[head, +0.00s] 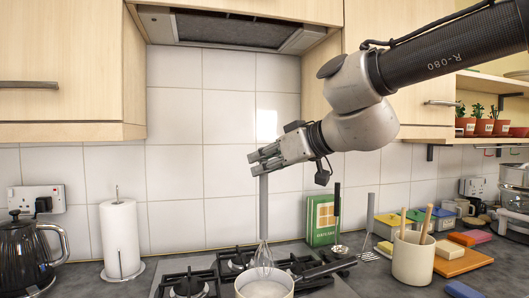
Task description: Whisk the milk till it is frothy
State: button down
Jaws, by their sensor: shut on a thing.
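A whisk (263,210) with a long grey handle and wire loops hangs upright from my gripper (256,163), which is shut on the top of its handle. The wire end is at a pale saucepan (264,291) on the hob, its loops over the pan's opening. I cannot tell how deep the wires reach. The pan's dark handle points to the right. Its inside looks whitish, but the milk's surface and any froth are not clear. The bottom of the pan is cut off by the picture edge.
A black hob (190,284) surrounds the pan. A paper towel roll (120,238) and black kettle (33,245) stand left. Cupboards and a hood (235,30) hang above.

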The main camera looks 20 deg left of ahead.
aim_at(267, 194)
jog(key=shift+f, duration=3.75)
jog(key=shift+w, duration=0.1)
